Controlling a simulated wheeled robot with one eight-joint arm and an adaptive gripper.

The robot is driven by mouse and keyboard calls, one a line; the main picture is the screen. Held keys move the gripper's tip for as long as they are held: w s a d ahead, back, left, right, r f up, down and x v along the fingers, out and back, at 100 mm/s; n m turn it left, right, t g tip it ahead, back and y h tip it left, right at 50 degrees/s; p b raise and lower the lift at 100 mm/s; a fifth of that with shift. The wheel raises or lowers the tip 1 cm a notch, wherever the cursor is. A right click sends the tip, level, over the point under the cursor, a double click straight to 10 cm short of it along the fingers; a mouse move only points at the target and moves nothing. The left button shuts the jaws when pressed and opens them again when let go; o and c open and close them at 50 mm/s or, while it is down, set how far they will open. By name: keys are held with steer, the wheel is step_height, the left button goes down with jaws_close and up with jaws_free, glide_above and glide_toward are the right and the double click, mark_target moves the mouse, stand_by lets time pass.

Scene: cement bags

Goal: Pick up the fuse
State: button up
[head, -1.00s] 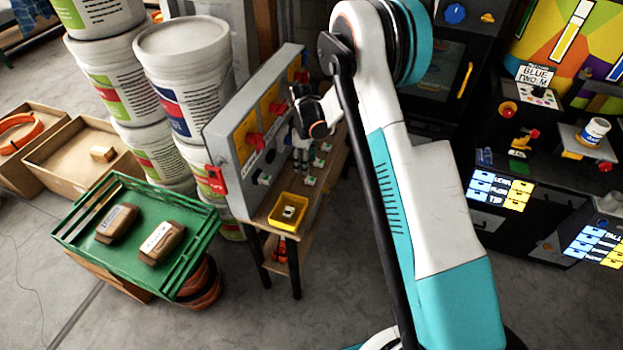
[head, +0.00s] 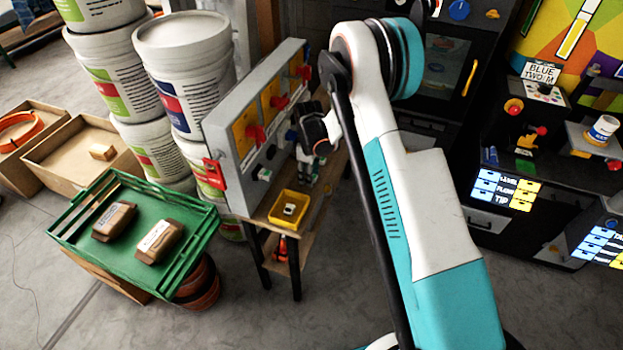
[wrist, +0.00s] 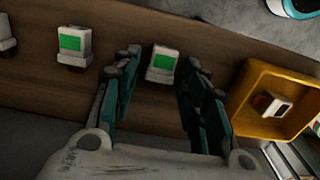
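A fuse (wrist: 161,63), a small white block with a green face, sits on the wooden bench in the wrist view. My gripper (wrist: 164,78) is open, pointing down at it, with one finger on each side. I see no clear contact, and nothing is held. A similar fuse (wrist: 74,45) stands to the left, with a partly cut-off white one (wrist: 6,35) at the left edge. Another fuse-like block (wrist: 272,106) lies in the yellow tray (wrist: 238,122). In the head view, my gripper (head: 306,172) is low over the bench and hides the fuses there.
The grey panel (head: 216,135) with red switches rises along the back of the bench (head: 262,211), close to my gripper. The yellow tray (head: 274,217) sits at its near end. A green crate (head: 190,262) with two brown packages stands to the left, before stacked buckets (head: 185,70).

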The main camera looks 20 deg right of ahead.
steer(key=c, duration=0.4)
steer(key=shift+c, duration=0.2)
steer(key=shift+r, duration=0.1)
